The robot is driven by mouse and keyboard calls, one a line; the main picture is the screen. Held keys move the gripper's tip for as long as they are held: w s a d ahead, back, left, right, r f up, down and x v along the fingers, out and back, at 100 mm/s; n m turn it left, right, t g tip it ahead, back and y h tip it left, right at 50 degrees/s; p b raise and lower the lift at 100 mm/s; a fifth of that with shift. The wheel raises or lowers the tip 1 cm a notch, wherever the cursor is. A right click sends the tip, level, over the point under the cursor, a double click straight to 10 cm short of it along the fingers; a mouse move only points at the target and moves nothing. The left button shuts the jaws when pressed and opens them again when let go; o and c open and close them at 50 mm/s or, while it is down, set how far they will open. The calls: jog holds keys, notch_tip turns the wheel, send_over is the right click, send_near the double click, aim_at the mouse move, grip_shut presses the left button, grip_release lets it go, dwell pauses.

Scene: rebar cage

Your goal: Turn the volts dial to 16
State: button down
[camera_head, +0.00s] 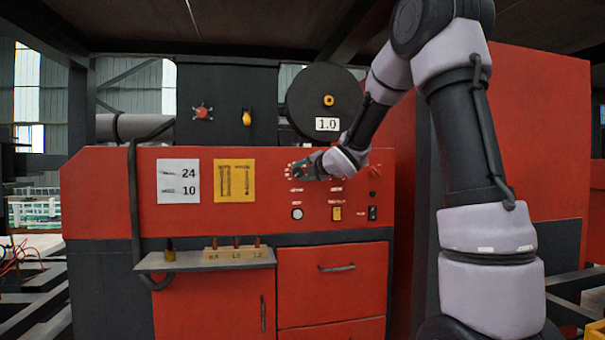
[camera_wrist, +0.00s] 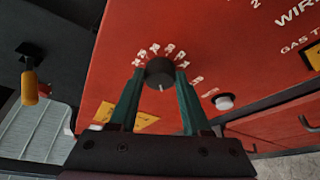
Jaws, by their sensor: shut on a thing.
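The volts dial is a small round black knob (camera_wrist: 160,72) on the red machine front, with white numbers around it that are too small and tilted to read surely. A short white pointer line on its face points toward the bottom of the wrist view. My gripper (camera_wrist: 161,80) is shut on the dial, with one green finger on each side of it. In the head view my gripper (camera_head: 303,169) reaches the red panel (camera_head: 225,222) from the right and hides most of the dial. Part of the white number ring shows at its left.
A white sheet (camera_head: 178,181) with 24 and 10 and a yellow sheet (camera_head: 235,181) are on the panel. A white button (camera_head: 297,213), a yellow switch (camera_head: 337,213) and a black switch (camera_head: 373,213) sit below. A grey shelf (camera_head: 160,262) sticks out lower left.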

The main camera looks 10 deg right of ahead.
jog(key=shift+n, duration=0.3)
jog(key=shift+c, duration=1.8)
grip_release()
jog(key=v, duration=1)
jog(key=shift+s+r, duration=0.15)
jog(key=shift+s, duration=0.2)
jog(key=shift+d, duration=0.15)
